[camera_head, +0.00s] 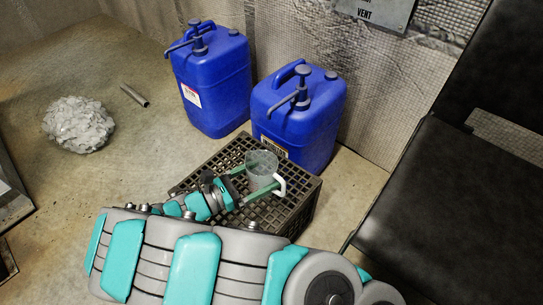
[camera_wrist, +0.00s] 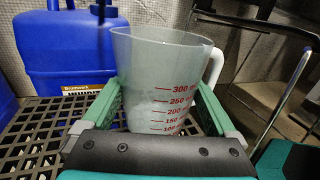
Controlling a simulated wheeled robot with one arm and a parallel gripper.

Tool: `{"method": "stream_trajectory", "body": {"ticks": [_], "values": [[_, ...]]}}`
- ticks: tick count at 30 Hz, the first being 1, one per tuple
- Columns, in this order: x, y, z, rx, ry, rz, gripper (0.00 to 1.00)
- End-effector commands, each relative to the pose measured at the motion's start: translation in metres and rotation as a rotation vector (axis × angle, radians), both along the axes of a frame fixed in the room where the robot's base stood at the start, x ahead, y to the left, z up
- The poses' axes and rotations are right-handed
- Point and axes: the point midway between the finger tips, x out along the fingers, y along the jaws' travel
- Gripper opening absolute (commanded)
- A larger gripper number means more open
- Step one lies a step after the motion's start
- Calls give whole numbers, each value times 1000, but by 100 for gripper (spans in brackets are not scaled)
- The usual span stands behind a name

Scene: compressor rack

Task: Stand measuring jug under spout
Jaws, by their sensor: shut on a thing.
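The measuring jug (camera_head: 262,168) is clear, with a white handle on its right side. In the wrist view the jug (camera_wrist: 160,70) stands upright between the green fingers of my gripper (camera_wrist: 165,110), with red volume marks facing me. My gripper (camera_head: 255,184) is shut on the jug, over the black crate (camera_head: 288,212). I cannot tell whether the jug's base touches the crate. Two blue jerrycans with pump spouts stand behind: the right one (camera_head: 318,125) beside the crate, its spout (camera_head: 284,101) pointing down-left, and the left one (camera_head: 215,90) farther back, its spout (camera_head: 178,47) pointing left.
A black chair (camera_head: 460,195) stands on the right. A clear bag of pale pieces (camera_head: 78,124) and a short grey tube (camera_head: 134,95) lie on the floor at left. A mesh wall (camera_head: 375,90) is behind the jerrycans. The floor left of the crate is open.

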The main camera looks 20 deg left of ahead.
Motion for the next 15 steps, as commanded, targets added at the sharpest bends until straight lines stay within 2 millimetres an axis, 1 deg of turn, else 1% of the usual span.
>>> {"method": "stream_trajectory", "body": {"ticks": [1,9,12,15], "values": [[13,2,-4,1,2,-5,36],[74,20,-11,0,4,-3,36],[91,26,-11,1,2,-1,36],[100,30,-11,3,1,1,36]]}}
